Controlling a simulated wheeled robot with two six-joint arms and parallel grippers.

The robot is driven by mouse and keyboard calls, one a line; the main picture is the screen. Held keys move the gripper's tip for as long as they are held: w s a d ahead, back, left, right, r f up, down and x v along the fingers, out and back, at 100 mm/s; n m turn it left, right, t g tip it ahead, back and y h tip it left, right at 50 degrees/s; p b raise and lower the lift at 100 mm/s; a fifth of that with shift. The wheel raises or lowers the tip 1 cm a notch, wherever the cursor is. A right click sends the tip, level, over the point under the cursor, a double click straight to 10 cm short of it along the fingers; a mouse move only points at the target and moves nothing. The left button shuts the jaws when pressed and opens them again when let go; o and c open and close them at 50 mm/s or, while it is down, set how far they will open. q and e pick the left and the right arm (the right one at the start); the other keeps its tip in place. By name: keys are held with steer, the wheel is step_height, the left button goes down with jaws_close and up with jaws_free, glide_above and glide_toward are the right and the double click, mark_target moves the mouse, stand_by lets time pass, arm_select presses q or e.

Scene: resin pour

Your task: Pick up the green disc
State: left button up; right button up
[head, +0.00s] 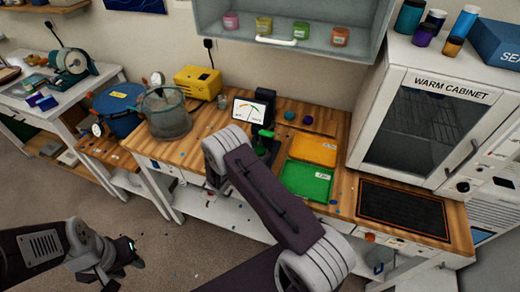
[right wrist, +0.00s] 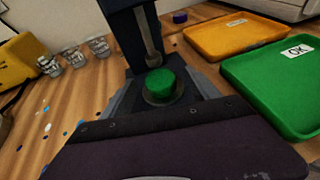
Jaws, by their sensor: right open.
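The green disc (right wrist: 162,84) sits on a round dark seat at the foot of a dark upright stand (right wrist: 135,35) in the right wrist view. A thin metal rod of the stand comes down just above and behind it. My right gripper (right wrist: 163,104) is close in front of the disc, open, with grey parts on either side; contact is not clear. My left gripper (head: 122,262) hangs low at the left over the floor, away from the bench; its jaw opening is unclear.
A green tray (head: 306,181) marked OK and an orange tray (head: 313,150) lie right of the stand. A gauge display (head: 250,110) stands behind it. Small cups (right wrist: 75,56) are left in the wrist view. A dark mat (head: 403,210) and warm cabinet (head: 428,118) are further right.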

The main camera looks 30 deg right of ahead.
steer(key=shift+x, duration=0.75)
steer(key=shift+a, duration=0.15)
steer(key=c, duration=0.6)
jaws_close()
steer(key=shift+r, duration=0.3)
steer(key=s+a+b, duration=0.2)
steer(key=s+a, duration=0.2)
steer(key=a, duration=0.3)
steer(key=s+a+b, duration=0.1)
steer(key=s+a, duration=0.4)
steer(key=a, duration=0.3)
steer(key=shift+a+r+b, duration=0.25)
steer(key=shift+r+b, duration=0.15)
